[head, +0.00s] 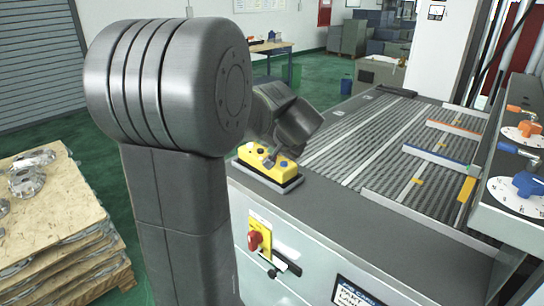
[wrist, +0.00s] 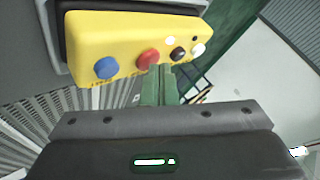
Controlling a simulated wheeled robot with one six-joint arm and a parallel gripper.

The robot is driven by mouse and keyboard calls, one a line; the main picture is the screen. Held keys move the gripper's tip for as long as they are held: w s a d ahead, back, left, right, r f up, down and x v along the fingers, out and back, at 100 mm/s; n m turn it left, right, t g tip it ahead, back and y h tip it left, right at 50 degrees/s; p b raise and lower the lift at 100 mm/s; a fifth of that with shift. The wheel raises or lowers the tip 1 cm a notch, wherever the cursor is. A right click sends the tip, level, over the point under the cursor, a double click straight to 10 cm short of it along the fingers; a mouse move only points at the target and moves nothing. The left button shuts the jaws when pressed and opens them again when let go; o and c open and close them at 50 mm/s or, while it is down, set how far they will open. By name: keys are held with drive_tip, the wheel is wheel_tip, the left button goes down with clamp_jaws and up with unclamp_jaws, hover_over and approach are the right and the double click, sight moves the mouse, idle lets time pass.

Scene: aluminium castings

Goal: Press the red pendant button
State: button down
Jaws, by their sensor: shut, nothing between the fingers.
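The yellow pendant (head: 280,172) lies on a grey pad on the machine's top edge, partly hidden behind my wrist in the head view. In the wrist view the yellow pendant (wrist: 125,35) fills the top, with a blue button (wrist: 107,68), a red button (wrist: 148,59), a black button (wrist: 178,54) and white buttons (wrist: 198,49) in a row. My gripper (wrist: 158,70) is shut and empty. Its fingertips appear close by the red button, slightly toward the black one. I cannot tell whether they touch the pendant.
A red knob (head: 254,240) on a yellow plate sits on the machine's front, below the pendant. The ribbed machine bed (head: 375,150) has low rails across it. A pallet stack (head: 60,225) with castings stands at left. Green floor lies open behind.

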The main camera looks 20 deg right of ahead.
drive_tip(key=shift+r, duration=0.1)
drive_tip(key=shift+r+p, duration=0.55)
drive_tip(key=shift+r, duration=0.25)
drive_tip(key=shift+r+p, duration=1.65)
drive_tip(key=shift+r, duration=0.9)
drive_tip(key=shift+s+a, duration=0.1)
